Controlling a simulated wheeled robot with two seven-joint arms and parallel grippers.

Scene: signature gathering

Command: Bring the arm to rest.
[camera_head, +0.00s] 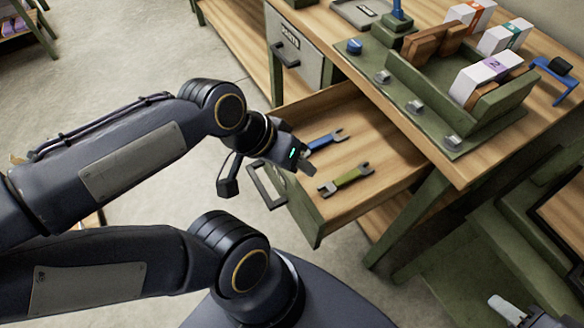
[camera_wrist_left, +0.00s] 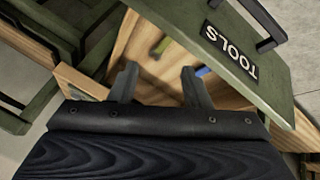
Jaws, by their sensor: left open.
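My left gripper (camera_head: 305,162) is over the near left side of the pulled-out drawer (camera_head: 318,222), close to its front. In the left wrist view its two fingers (camera_wrist_left: 158,84) stand apart with nothing between them.
The wooden workbench (camera_head: 440,165) carries a green holder (camera_head: 405,85) with several white boxes. A closed grey drawer (camera_head: 293,55) sits left of the open one. The "TOOLS" drawer front (camera_wrist_left: 232,55) and its handle (camera_head: 264,186) are close to my left gripper. Bare floor (camera_head: 150,55) lies left.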

